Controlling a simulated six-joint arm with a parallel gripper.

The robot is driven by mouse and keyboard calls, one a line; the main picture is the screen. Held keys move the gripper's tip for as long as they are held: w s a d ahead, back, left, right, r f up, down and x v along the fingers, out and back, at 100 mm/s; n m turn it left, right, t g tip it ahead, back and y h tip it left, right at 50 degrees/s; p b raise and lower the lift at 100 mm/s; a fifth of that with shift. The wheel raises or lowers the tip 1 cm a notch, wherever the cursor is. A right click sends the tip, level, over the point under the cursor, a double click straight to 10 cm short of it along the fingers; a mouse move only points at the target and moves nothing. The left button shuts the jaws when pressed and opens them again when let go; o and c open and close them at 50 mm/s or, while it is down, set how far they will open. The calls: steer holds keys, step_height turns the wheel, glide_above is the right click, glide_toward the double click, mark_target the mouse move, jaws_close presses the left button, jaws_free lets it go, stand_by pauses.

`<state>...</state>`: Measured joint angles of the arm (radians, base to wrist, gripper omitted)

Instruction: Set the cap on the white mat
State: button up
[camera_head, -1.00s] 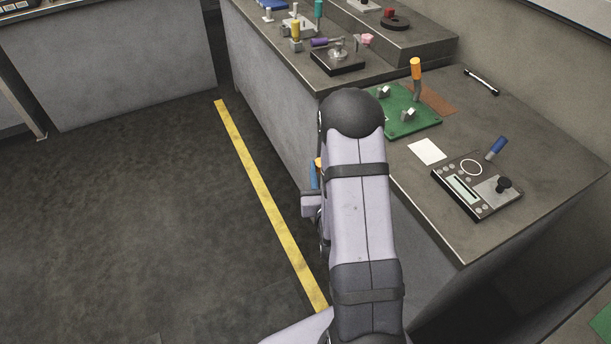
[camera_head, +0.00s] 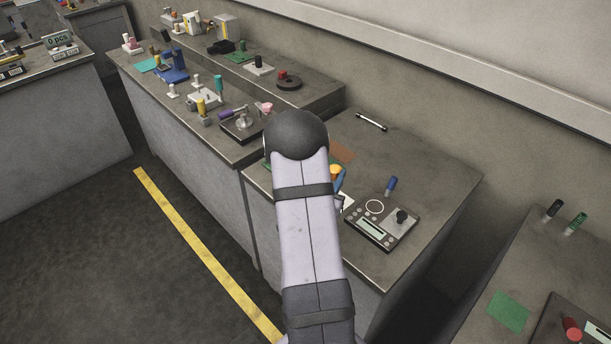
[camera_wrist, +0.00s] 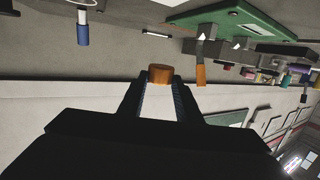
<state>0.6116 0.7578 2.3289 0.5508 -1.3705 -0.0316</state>
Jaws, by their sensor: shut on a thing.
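The cap is an orange cylinder (camera_wrist: 160,74), held between the fingertips of my gripper (camera_wrist: 159,84) in the wrist view. In the head view the orange cap (camera_head: 336,171) shows just right of my arm, with a bit of blue beside it, above the near bench. The white mat (camera_head: 347,201) lies on that bench, left of the scale; only a small strip shows past my arm and gripper. The cap appears above the bench near the mat, but its height is unclear. I cannot make out the mat in the wrist view.
A black scale (camera_head: 382,222) with a knob sits right of the mat, a blue handle (camera_head: 391,185) behind it. A green fixture board (camera_wrist: 238,17) with an orange-handled clamp (camera_wrist: 201,68) is mostly hidden by my arm in the head view. A small bar (camera_head: 371,121) lies near the wall.

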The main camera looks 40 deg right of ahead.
steer(key=shift+s+d+f+m+g, duration=0.25)
steer(key=shift+s+f+m+g, duration=0.2)
steer(key=shift+s+f, duration=0.4)
steer(key=shift+w+f, duration=0.1)
steer(key=shift+w, duration=0.05)
steer(key=shift+g+h, duration=0.25)
steer(key=shift+h, duration=0.05)
step_height(320, 180, down, 7)
steer(key=b, duration=0.6)
steer(key=shift+b, duration=0.3)
steer(key=shift+f+b, duration=0.5)
steer(key=shift+b, duration=0.05)
steer(key=o, duration=1.2)
steer(key=shift+a, duration=0.15)
